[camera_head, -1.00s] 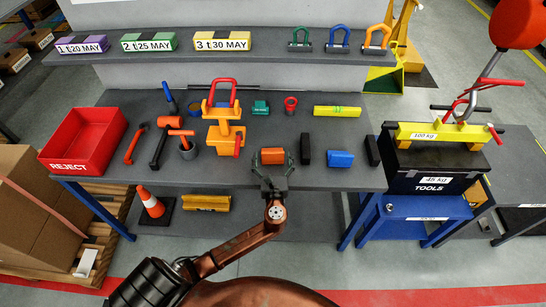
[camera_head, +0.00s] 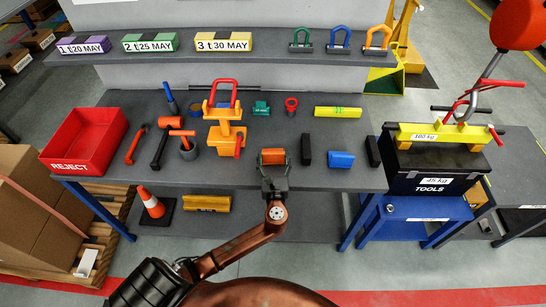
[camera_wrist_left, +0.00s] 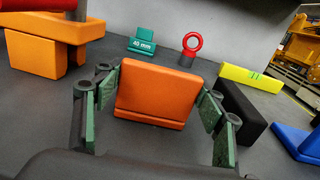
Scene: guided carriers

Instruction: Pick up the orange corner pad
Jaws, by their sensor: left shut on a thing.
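The orange corner pad (camera_head: 273,156) is near the front edge of the grey workbench. My left gripper (camera_head: 273,168) is shut on it, with one finger at each side. In the left wrist view the orange corner pad (camera_wrist_left: 157,92) sits between the green-faced fingers of my left gripper (camera_wrist_left: 158,100). I cannot tell whether the pad is touching the bench or just above it. My right gripper is not in view.
A black block (camera_head: 306,149) stands close on the right, with a blue block (camera_head: 341,160) beyond it. An orange stand (camera_head: 224,132) is at the left. A green block (camera_head: 261,108) and red eye ring (camera_head: 291,105) are behind.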

